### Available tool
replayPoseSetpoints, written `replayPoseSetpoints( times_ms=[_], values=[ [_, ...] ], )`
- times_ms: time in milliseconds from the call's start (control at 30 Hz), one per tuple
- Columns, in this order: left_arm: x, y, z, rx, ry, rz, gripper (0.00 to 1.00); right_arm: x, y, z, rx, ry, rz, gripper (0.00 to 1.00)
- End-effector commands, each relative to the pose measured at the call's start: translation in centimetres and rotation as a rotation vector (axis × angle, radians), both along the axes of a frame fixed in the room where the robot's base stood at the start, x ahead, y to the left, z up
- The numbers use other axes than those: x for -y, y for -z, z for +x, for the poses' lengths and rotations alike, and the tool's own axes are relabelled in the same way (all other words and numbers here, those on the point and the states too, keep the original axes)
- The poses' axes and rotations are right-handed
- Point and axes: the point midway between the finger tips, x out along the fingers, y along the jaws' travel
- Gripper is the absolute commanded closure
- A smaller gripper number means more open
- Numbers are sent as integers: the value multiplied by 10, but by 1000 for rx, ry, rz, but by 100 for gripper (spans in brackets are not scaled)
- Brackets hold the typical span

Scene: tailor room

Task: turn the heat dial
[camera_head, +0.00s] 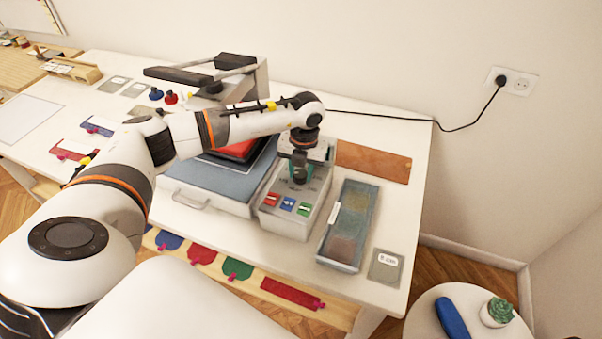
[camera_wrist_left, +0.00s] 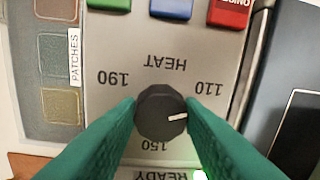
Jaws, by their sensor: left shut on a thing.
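The heat dial (camera_wrist_left: 160,112) is a round black knob with a white pointer mark, on the grey panel of the control box (camera_head: 285,222). In the left wrist view the panel appears upside down, with 190 at left, 110 at right and 150 below the dial. The pointer faces right, between 110 and 150. My left gripper (camera_wrist_left: 161,106) has its green fingers shut on the dial, one on each side. In the head view my left gripper (camera_head: 300,173) is over the box and hides the dial. My right gripper is not in view.
Red, blue and green buttons (camera_head: 288,204) sit on the box's front. A press with a blue-grey bed (camera_head: 205,178) stands left of the box. A patches tray (camera_head: 322,252) lies right, with a brown sheet (camera_head: 372,163) behind.

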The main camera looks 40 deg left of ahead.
Motion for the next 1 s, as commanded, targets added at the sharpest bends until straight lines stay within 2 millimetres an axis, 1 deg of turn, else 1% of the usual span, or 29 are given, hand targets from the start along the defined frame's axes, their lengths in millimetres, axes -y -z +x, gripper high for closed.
replayPoseSetpoints(
  times_ms=[33, 500, 800, 1000],
  values=[
    [0, 4, 1, 3, 40, 0, 89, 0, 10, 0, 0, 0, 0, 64],
    [-2, 3, 0, 5, 479, 2, 89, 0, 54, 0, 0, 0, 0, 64],
    [-2, 2, 0, 5, 702, 2, 89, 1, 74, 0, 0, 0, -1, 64],
    [-2, 0, 0, 6, 794, 2, 89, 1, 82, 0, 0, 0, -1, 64]
  ],
)
